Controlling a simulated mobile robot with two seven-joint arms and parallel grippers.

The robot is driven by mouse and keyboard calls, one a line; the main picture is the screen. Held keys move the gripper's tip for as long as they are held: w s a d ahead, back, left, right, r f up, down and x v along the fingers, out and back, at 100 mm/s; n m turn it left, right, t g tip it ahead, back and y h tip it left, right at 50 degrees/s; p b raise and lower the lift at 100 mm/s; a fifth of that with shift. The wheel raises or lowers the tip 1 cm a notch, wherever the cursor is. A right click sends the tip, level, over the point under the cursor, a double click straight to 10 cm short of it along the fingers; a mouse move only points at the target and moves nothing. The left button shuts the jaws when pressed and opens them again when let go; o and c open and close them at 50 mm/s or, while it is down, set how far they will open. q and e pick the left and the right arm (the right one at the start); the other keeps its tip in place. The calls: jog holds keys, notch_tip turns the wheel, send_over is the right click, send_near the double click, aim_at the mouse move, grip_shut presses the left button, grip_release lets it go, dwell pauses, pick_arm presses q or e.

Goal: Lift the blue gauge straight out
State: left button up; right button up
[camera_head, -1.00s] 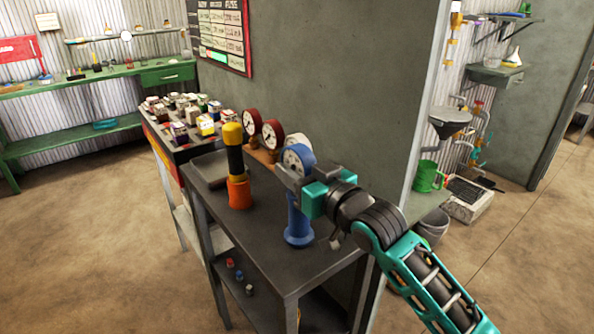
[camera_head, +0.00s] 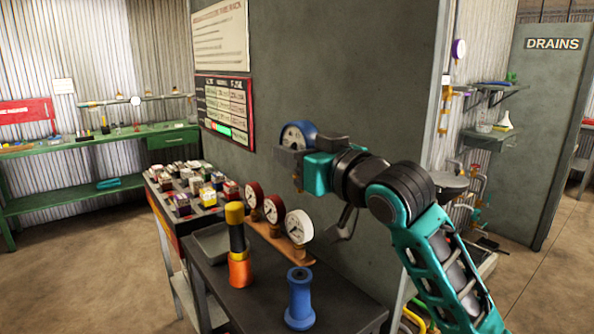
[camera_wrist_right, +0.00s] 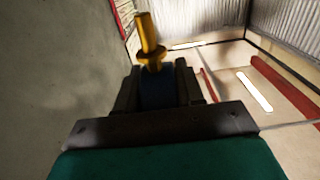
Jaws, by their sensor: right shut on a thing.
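The blue gauge (camera_head: 298,133), with a white dial, is in my right gripper (camera_head: 289,157), high in front of the grey wall. The right gripper is shut on it. In the right wrist view, the gauge's blue body (camera_wrist_right: 157,88) sits between the dark fingers (camera_wrist_right: 158,92), with a brass stem (camera_wrist_right: 150,42) sticking out beyond them. The blue stand (camera_head: 300,300) is upright on the dark table, well below the gauge and apart from it. My left gripper is not in view.
An orange and black cylinder with a yellow top (camera_head: 238,245) stands left of the blue stand. A tray (camera_head: 215,242) and a bin of small boxes (camera_head: 195,190) lie further left.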

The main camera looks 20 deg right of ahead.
jog(key=s+a+p, duration=0.1)
jog(key=s+a, duration=0.1)
jog(key=s, duration=0.6)
jog(key=shift+s+a+r, duration=0.15)
jog(key=shift+a+r, duration=0.1)
jog(key=shift+r, duration=0.1)
dwell(0.4)
